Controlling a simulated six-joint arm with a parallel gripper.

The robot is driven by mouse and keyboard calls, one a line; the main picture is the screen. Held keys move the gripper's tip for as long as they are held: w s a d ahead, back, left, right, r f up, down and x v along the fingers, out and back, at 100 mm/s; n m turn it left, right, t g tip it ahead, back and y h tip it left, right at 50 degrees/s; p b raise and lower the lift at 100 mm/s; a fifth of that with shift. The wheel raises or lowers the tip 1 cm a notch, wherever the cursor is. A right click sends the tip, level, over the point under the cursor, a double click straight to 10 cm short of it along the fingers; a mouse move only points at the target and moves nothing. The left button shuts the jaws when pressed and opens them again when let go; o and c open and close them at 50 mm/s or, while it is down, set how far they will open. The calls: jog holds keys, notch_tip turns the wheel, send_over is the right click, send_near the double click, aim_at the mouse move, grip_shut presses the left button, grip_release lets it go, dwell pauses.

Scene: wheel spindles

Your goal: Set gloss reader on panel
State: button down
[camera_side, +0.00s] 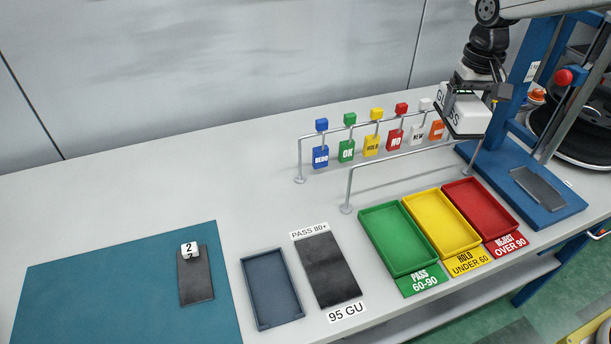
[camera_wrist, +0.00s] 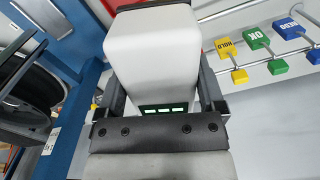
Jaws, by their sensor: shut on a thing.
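The gloss reader (camera_side: 463,118) is a white block with dark lettering, at the upper right of the side view. My gripper (camera_side: 474,88) is shut on it and holds it up in the air, near the sign rail and the blue stand. In the wrist view the gloss reader (camera_wrist: 150,55) fills the space between the fingers of my gripper (camera_wrist: 162,95), with a small lit green display on it. A dark panel (camera_side: 196,280) with a white "2" tag lies on the teal mat (camera_side: 110,290). Another dark panel (camera_side: 330,270) lies between the "PASS 80+" and "95 GU" labels.
An empty blue-grey tray (camera_side: 271,290) stands beside the mat. Coloured tags (camera_side: 371,146) hang on another rail. A blue stand (camera_side: 530,190) holds a dark plate (camera_side: 538,188).

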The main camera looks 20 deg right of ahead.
jog(key=s+a+f+n, duration=0.2)
jog(key=s+a+n, duration=0.1)
jog(key=a+n, duration=0.7)
jog(key=s+a+f+n, duration=0.1)
jog(key=s+a+n, duration=0.2)
jog(key=a+n, duration=0.65)
jog(key=s+a+f+n, duration=0.3)
jog(key=s+a+n, duration=1)
jog(key=n, duration=0.7)
jog(key=shift+a, duration=0.1)
jog(key=w+a+f, duration=0.2)
jog(key=w, duration=0.1)
jog(key=w+a+f, duration=0.5)
jog(key=w+a, duration=0.1)
jog(key=shift+f, duration=0.25)
jog(key=shift+w+a+f, duration=0.25)
jog(key=shift+w+f, duration=0.05)
jog(key=shift+f, duration=0.2)
